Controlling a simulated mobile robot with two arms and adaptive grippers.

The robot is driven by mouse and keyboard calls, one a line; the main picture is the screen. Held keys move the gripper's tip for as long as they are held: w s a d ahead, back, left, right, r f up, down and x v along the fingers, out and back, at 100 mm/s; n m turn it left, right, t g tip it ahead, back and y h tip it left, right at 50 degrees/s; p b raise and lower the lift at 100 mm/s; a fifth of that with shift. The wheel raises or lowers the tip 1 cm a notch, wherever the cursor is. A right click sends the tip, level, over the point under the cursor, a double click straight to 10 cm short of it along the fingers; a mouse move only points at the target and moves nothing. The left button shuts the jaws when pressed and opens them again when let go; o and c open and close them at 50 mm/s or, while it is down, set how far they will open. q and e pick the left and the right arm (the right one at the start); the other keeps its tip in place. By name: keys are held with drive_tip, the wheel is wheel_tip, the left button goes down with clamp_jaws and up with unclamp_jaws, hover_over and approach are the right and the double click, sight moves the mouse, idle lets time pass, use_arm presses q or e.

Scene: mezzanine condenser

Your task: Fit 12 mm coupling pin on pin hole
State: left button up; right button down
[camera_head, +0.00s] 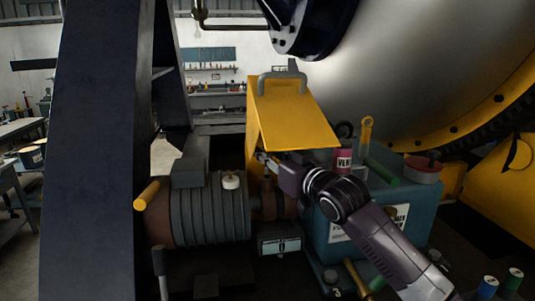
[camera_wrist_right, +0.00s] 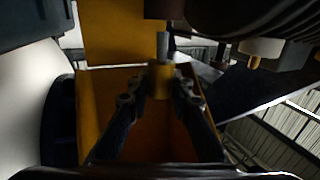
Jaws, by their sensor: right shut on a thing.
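My right gripper (camera_head: 266,158) reaches in from the right under the raised yellow guard, above the gap between motor and gearbox. In the right wrist view its two fingers (camera_wrist_right: 158,92) are shut on the coupling pin (camera_wrist_right: 161,80), which has a yellow body and a grey shank sticking out past the fingertips. In the head view the pin is too small and covered to make out. The dark reddish coupling (camera_head: 268,200) lies below the gripper. I cannot make out the pin hole. My left gripper is not in view.
The yellow guard (camera_head: 292,115) stands tilted up just above the gripper. The ribbed motor (camera_head: 212,210) is on the left, the teal gearbox (camera_head: 345,235) on the right, with a pink can (camera_head: 342,160) on top. A dark column (camera_head: 95,150) blocks the left.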

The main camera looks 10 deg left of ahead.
sight(268, 169)
drive_tip(key=shift+f+b, duration=0.95)
drive_tip(key=shift+f, duration=1)
idle(0.6)
drive_tip(key=shift+f, duration=0.15)
